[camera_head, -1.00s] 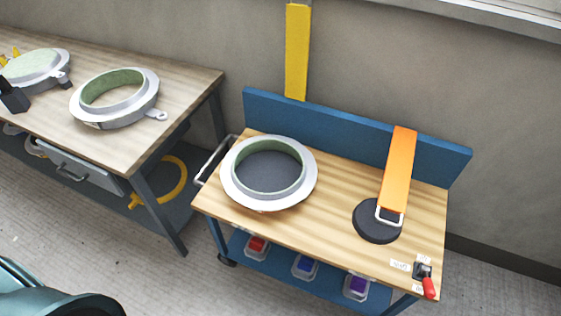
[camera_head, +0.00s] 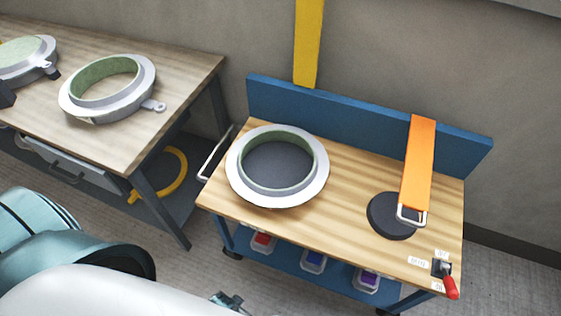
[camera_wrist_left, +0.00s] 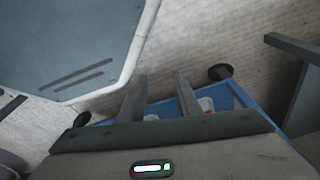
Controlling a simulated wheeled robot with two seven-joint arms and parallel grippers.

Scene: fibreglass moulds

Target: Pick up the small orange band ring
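The orange band (camera_head: 418,160) hangs over the blue backboard at the right of the small cart. At its lower end is a pale metal ring (camera_head: 411,217), roughly rectangular, which lies over the black round pad (camera_head: 388,224). My left arm comes in low at the left in the head view; its fingertips cannot be made out there. In the left wrist view my left gripper (camera_wrist_left: 160,88) has its two fingers apart with nothing held between them, above the floor and the cart's lower frame. The band and ring are not in the wrist view. My right gripper is in neither view.
A grey ring mould with green lining (camera_head: 236,180) stands on the cart's left. A red-handled switch (camera_head: 447,280) is at its front right corner. Bins (camera_head: 313,262) sit on the lower shelf. A bench (camera_head: 150,150) with moulds stands left. A yellow strip (camera_head: 308,45) is behind.

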